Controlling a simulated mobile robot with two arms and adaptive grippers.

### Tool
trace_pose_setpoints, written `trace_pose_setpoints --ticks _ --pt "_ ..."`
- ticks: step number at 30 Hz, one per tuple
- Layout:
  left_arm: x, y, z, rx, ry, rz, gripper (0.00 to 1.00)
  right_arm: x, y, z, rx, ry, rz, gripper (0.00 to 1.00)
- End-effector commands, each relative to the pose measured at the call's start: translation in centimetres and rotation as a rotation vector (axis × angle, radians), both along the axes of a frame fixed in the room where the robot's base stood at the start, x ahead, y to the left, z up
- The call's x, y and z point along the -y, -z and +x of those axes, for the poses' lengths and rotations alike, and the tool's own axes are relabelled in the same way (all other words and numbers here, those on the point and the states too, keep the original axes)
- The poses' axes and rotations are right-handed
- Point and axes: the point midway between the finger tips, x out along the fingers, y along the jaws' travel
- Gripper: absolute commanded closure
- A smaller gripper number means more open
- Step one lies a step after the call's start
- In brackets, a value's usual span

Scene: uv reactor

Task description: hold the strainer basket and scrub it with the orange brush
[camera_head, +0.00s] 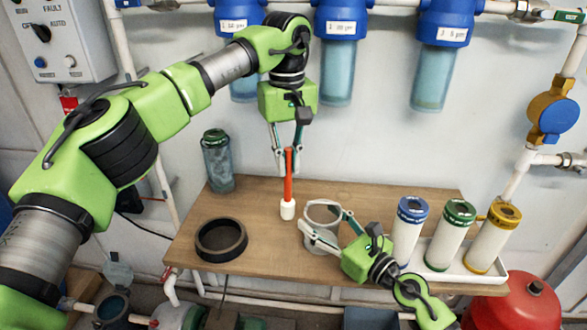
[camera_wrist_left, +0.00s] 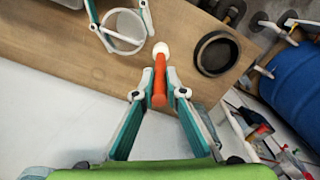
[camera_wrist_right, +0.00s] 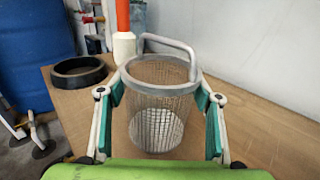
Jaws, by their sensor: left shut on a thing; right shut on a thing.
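The orange brush (camera_head: 288,185) has a long orange handle and a white head. My left gripper (camera_head: 287,160) is shut on the upper handle and holds it upright, white end down, over the table. In the left wrist view the brush (camera_wrist_left: 159,80) sits between the fingertips. The strainer basket (camera_head: 318,237) is a grey mesh cylinder with a rim and a wire handle, to the right of the brush. My right gripper (camera_wrist_right: 160,97) is shut around the basket (camera_wrist_right: 160,120), one finger on each side. The brush's white head (camera_wrist_right: 124,45) appears beyond the basket, apart from it.
A dark ring (camera_head: 221,239) lies on the wooden table (camera_head: 270,262) at the left. A dirty green-capped cartridge (camera_head: 217,160) stands at the back left.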

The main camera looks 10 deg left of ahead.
Motion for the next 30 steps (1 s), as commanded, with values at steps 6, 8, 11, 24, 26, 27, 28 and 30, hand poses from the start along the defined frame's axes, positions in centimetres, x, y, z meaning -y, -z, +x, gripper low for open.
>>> trace_pose_setpoints --ticks 6,8,11,24,26,27,28,30 --pt "-0.6 -1.0 0.0 -0.001 0.001 0.000 1.00 0.0 0.0 0.0 -0.001 0.001 -0.001 0.65" --pt "-0.6 -1.0 0.0 -0.001 0.001 0.000 1.00 0.0 0.0 0.0 -0.001 0.001 -0.001 0.65" --pt "-0.6 -1.0 0.0 -0.001 0.001 0.000 1.00 0.0 0.0 0.0 -0.001 0.001 -0.001 0.65" --pt "-0.6 -1.0 0.0 -0.001 0.001 0.000 1.00 0.2 0.0 -0.1 -0.001 0.001 -0.001 0.21" --pt "-0.6 -1.0 0.0 -0.001 0.001 0.000 1.00 0.5 0.1 -0.3 -0.001 0.001 -0.001 0.21" --pt "-0.6 -1.0 0.0 -0.001 0.001 0.000 1.00 0.8 0.2 -0.6 -0.002 0.002 -0.002 0.21" --pt "-0.6 -1.0 0.0 -0.001 0.001 0.000 1.00 1.1 0.2 -0.9 -0.002 0.002 -0.002 0.21" --pt "-0.6 -1.0 0.0 -0.001 0.001 0.000 1.00 1.9 0.2 -1.8 -0.002 0.001 -0.004 0.21"
